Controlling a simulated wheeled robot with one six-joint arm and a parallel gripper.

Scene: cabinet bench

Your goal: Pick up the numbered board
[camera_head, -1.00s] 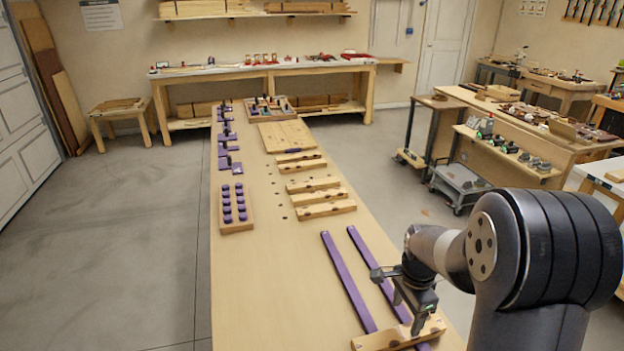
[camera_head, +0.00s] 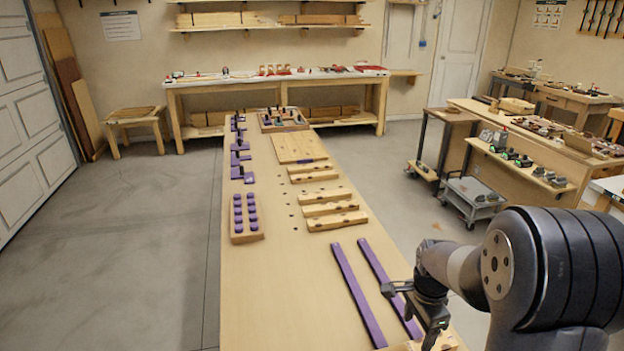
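No number can be read on any board, so I cannot tell which is the numbered one. A wooden board (camera_head: 447,343) lies at the bottom edge, partly cut off by the frame and partly hidden by my gripper. My gripper (camera_head: 428,340) points down right at this board. Its fingertips are small and dark, and I cannot tell whether they are closed on it. Other wooden boards with dark marks lie farther up the bench, including a near one (camera_head: 337,221), one behind it (camera_head: 327,196) and a farther one (camera_head: 314,176).
Two purple bars (camera_head: 358,293) lie lengthwise on the bench (camera_head: 285,300), close to my gripper. A wooden block with purple pegs (camera_head: 246,238) stands at the left edge. A flat panel (camera_head: 298,147) and purple parts (camera_head: 240,158) lie farther back. The bench's near left is clear.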

